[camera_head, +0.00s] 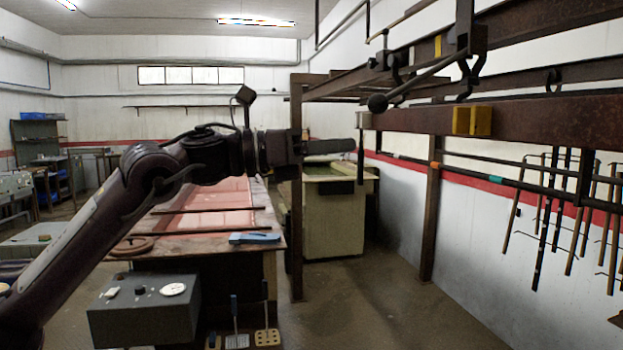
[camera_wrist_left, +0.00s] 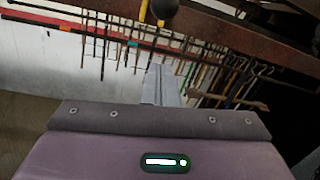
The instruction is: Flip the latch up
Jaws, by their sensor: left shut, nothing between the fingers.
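The latch is a metal lever with a dark ball knob (camera_head: 378,103) at its lower left end. Its rod slants up to the right to a bracket on the brown rack rail (camera_head: 560,118). My left gripper (camera_head: 360,158) is shut and empty, below and slightly left of the knob, apart from it as far as I can tell. In the left wrist view the grey closed fingers (camera_wrist_left: 160,85) point up toward a dark ball (camera_wrist_left: 164,8), which looks like the knob, at the top edge. My right gripper does not show.
A yellow block (camera_head: 472,120) sits on the rail right of the knob. A brown post (camera_head: 430,220) stands below the rail. Rods (camera_head: 560,215) hang along the right wall. A workbench (camera_head: 215,222) stands behind my left arm. The floor below the rail is open.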

